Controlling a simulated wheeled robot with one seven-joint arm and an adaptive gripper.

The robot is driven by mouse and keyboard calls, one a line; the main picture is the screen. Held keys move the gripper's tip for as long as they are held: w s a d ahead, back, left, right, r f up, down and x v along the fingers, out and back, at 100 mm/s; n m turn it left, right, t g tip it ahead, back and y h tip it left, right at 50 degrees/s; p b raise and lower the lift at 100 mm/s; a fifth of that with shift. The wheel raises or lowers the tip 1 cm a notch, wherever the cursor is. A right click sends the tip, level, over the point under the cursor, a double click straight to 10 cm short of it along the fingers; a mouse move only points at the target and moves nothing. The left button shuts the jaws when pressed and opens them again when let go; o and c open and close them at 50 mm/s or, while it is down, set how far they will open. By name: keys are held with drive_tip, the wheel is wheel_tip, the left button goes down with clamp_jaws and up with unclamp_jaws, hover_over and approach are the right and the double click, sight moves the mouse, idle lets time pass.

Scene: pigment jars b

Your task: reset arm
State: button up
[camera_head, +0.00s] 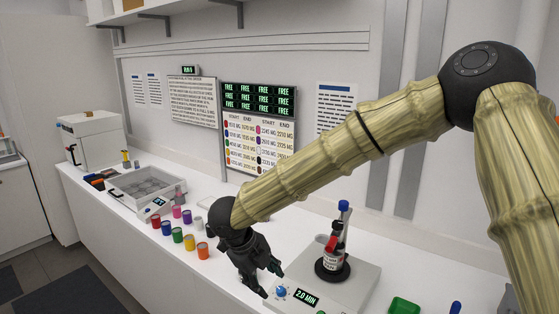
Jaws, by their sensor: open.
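My gripper (268,279) is at the lower middle of the head view, pointing down over the white counter with its fingers apart and nothing seen between them. It is just left of a grey device (355,291) with a blue knob and a display reading 2.0 MIN. My arm reaches in from the right edge and slopes down to the left. A small bottle with a red part and a white label (330,260) stands on a black round base on the device, right of my gripper. Whether the fingers touch the counter cannot be told.
Several coloured jars (189,243) stand left of my gripper on the white counter (150,250). Behind them is a tray device (145,187) and a white box machine (92,137). A green tray (404,306) lies at the lower right. A wall board (258,100) shows FREE labels.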

drive_tip(key=s+d+f+n+t, duration=0.1)
drive_tip(key=s+d+f+n, duration=0.1)
drive_tip(key=d+f+n, duration=0.45)
drive_tip(key=s+d+f+n+t, duration=0.1)
drive_tip(key=s+d+f, duration=0.15)
drive_tip(key=f, duration=0.75)
drive_tip(key=s+d+f+n+t, duration=0.1)
drive_tip(key=d+f+n, duration=0.4)
drive_tip(key=f, duration=0.4)
drive_tip(key=s+d+f+n+g+y, duration=0.1)
drive_tip(key=s+d+f+n, duration=0.35)
drive_tip(key=s, duration=0.35)
drive_tip(key=s+d+f+n+g+y, duration=0.1)
drive_tip(key=s+d+f+n, duration=0.2)
drive_tip(key=s+f, duration=0.4)
drive_tip(key=s+d+f+n+g+y, duration=0.1)
drive_tip(key=s+d+n+g, duration=0.15)
drive_tip(key=s, duration=0.65)
drive_tip(key=s+d+f+n+g+y, duration=0.1)
drive_tip(key=s+d+n, duration=0.2)
drive_tip(key=s, duration=0.5)
wheel_tip(320, 180, down, 12)
drive_tip(key=b, duration=1.2)
drive_tip(key=shift+w+a+r+h, duration=0.15)
drive_tip(key=shift+a+r+h, duration=0.1)
drive_tip(key=shift+a+h, duration=0.1)
